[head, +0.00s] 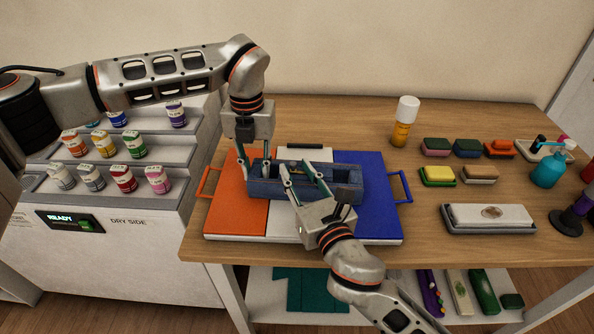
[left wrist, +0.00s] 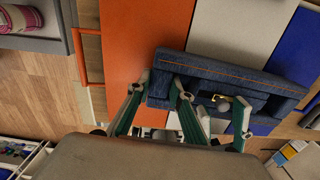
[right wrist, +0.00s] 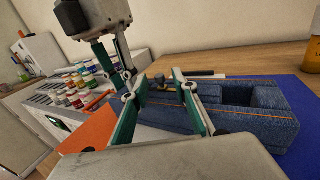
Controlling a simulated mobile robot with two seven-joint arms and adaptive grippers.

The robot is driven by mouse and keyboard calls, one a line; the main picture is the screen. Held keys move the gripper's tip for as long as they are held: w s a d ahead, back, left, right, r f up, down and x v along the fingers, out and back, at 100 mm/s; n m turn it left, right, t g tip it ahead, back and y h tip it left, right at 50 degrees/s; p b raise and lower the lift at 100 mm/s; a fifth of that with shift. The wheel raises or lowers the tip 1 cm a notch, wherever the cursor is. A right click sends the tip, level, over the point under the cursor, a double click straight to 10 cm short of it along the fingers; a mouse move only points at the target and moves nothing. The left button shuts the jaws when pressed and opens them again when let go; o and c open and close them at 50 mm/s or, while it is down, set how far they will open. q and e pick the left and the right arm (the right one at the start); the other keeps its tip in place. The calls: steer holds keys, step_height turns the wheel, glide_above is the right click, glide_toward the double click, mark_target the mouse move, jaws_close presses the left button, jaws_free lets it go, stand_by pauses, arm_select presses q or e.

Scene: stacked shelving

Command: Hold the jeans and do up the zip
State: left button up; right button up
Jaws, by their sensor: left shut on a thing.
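The jeans (head: 345,183) show as a dark blue denim, trough-like piece with orange stitching, lying across the coloured board. My left gripper (head: 254,160) points down and is shut on the left end of the jeans, with denim between its fingers in the left wrist view (left wrist: 158,88). A small brass-coloured zip part (left wrist: 222,98) shows near the middle of the jeans. My right gripper (head: 300,172) comes from the front right, with its fingers apart over the middle of the jeans. In the right wrist view its fingers (right wrist: 155,78) stand apart and seem empty. The zip's teeth cannot be made out clearly.
The board has orange (head: 236,215), white and blue (head: 382,215) panels with side handles. A stepped rack of small jars (head: 130,145) stands left. An orange bottle (head: 403,122), several coloured blocks and a grey tray (head: 490,218) stand right, with bare wood between.

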steer(key=shift+w+a, duration=0.1)
steer(key=shift+w, duration=0.15)
jaws_close()
steer(key=shift+a, duration=1.45)
jaws_free()
steer(key=shift+w+d, duration=0.15)
steer(key=shift+d, duration=0.05)
